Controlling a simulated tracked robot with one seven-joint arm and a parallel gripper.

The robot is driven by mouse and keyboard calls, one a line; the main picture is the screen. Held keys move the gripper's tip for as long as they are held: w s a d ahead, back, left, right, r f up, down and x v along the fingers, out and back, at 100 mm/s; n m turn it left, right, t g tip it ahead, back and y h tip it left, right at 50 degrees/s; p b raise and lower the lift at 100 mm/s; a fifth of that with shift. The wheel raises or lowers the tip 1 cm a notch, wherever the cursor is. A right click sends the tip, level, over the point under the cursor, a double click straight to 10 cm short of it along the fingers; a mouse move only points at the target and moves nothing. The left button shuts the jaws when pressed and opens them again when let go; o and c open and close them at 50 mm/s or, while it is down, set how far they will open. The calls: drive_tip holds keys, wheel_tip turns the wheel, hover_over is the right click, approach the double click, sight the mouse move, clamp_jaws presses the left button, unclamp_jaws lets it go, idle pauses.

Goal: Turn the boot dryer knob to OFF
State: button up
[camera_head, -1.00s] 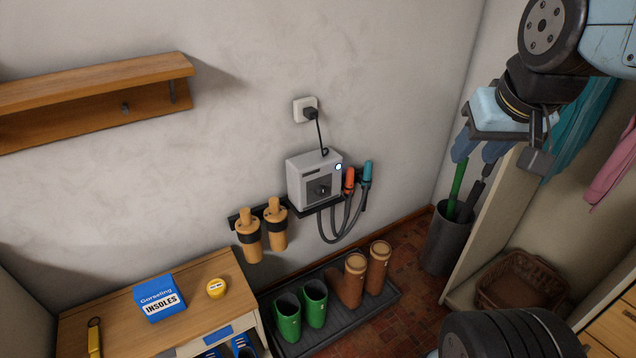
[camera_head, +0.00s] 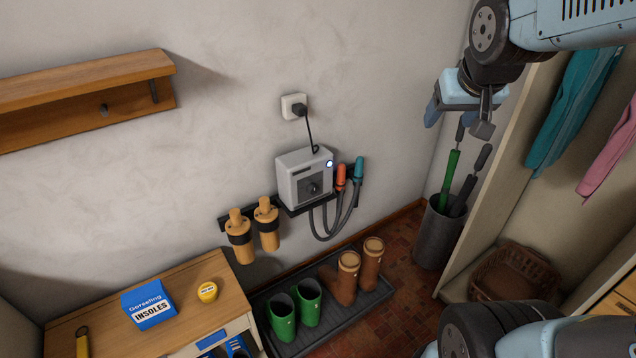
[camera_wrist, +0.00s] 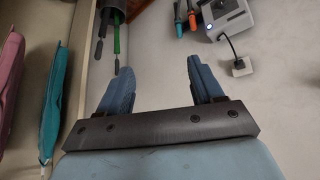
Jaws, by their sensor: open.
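The boot dryer (camera_head: 304,176) is a grey box on the wall with a dark round knob (camera_head: 313,188) on its front panel and a lit blue-white light at its upper right. The knob's pointer direction is too small to read. The dryer also shows at the top right of the wrist view (camera_wrist: 228,14), partly cut off, with the knob at the frame edge. My gripper (camera_head: 446,114) is up and to the right of the dryer, well apart from it. In the wrist view its two blue fingers (camera_wrist: 160,78) are spread with nothing between them.
Orange and teal hose nozzles (camera_head: 341,177) stand right of the dryer. A plug in the wall socket (camera_head: 294,107) has a cord down to it. Boots stand on a tray (camera_head: 338,326) below. An umbrella bin (camera_head: 437,232) and an open cupboard are at right.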

drive_tip(key=w+a+f+n+t, duration=0.1)
drive_tip(key=w+f, duration=0.2)
drive_tip(key=w, duration=0.5)
drive_tip(key=w+a+f+t, duration=0.1)
drive_tip(key=w+f, duration=0.3)
drive_tip(key=w, duration=0.4)
drive_tip(key=w+a+f+n+t+y, duration=0.15)
drive_tip(key=w+a+f+y, duration=0.3)
drive_tip(key=w+f, duration=0.8)
drive_tip(key=t+y, duration=0.2)
drive_tip(key=y, duration=0.2)
approach(315, 191)
drive_tip(key=w+d+r, duration=0.3)
drive_tip(key=d+r, duration=0.4)
drive_tip(key=r, duration=0.2)
drive_tip(key=s+a+f+m+t+y, duration=0.25)
drive_tip(key=s+f, duration=0.45)
drive_tip(key=f, duration=0.5)
drive_tip(key=shift+g, duration=0.3)
drive_tip(key=x, duration=1.4)
drive_tip(key=shift+a+r, duration=0.25)
drive_tip(key=shift+a, duration=0.15)
drive_tip(key=shift+d, duration=0.1)
drive_tip(key=c, duration=1)
